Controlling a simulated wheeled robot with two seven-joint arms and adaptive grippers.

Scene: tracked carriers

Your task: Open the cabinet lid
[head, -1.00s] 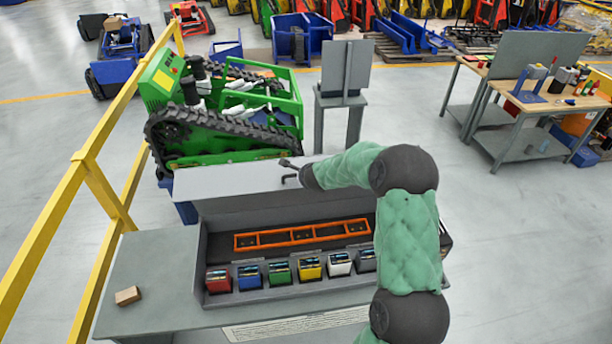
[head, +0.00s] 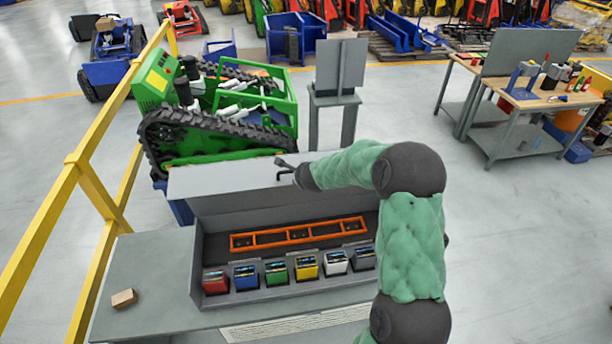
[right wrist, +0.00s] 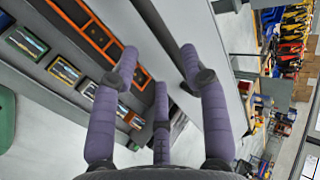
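The cabinet (head: 196,262) is a grey console on a bench. Its grey lid (head: 225,180) stands raised at the back, and the interior is exposed. Inside are an orange frame (head: 298,236) and a row of colored blocks, including a red one (head: 215,283). My right arm reaches over the cabinet, and its gripper (head: 284,168) is at the lid's upper part. In the right wrist view the purple fingers of this gripper (right wrist: 160,85) are spread apart, with the grey lid panel (right wrist: 172,40) behind them. I cannot tell whether they touch it. My left gripper is out of view.
A small wooden block (head: 124,298) lies on the bench's left end. A yellow railing (head: 92,180) runs along the left. A green tracked machine (head: 218,115) stands behind the cabinet. A grey stand (head: 335,90) is at the back. Open floor lies to the right.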

